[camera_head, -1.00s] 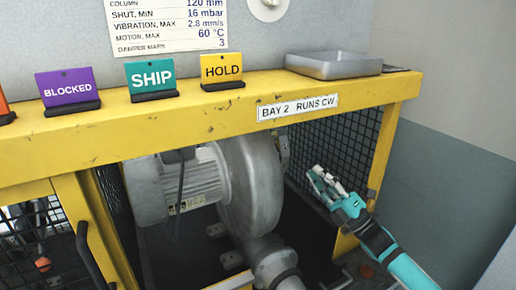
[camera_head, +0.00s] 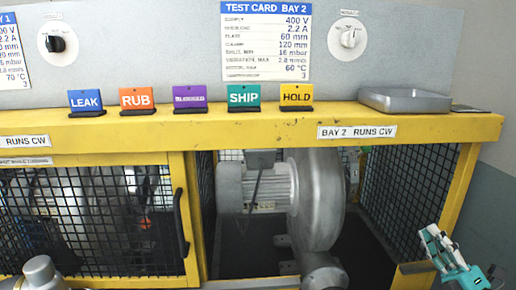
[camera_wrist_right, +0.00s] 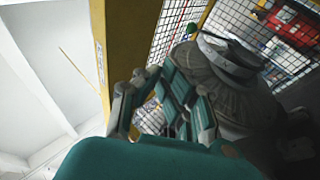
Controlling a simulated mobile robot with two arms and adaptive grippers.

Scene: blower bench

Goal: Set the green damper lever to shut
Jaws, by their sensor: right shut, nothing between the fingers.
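My right gripper (camera_head: 433,238), teal and grey, is shut and empty at the lower right, in front of the bay's right mesh side and apart from the blower. In the right wrist view my right gripper (camera_wrist_right: 165,88) covers part of a rounded grey body (camera_wrist_right: 225,80) beyond it.
A yellow frame (camera_head: 230,133) borders the bay. Its shelf carries several coloured signs, including SHIP (camera_head: 244,96) and HOLD (camera_head: 297,96), and a metal tray (camera_head: 405,101). A mesh door (camera_head: 100,215) with a black handle closes the left bay. A test card (camera_head: 266,42) hangs above.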

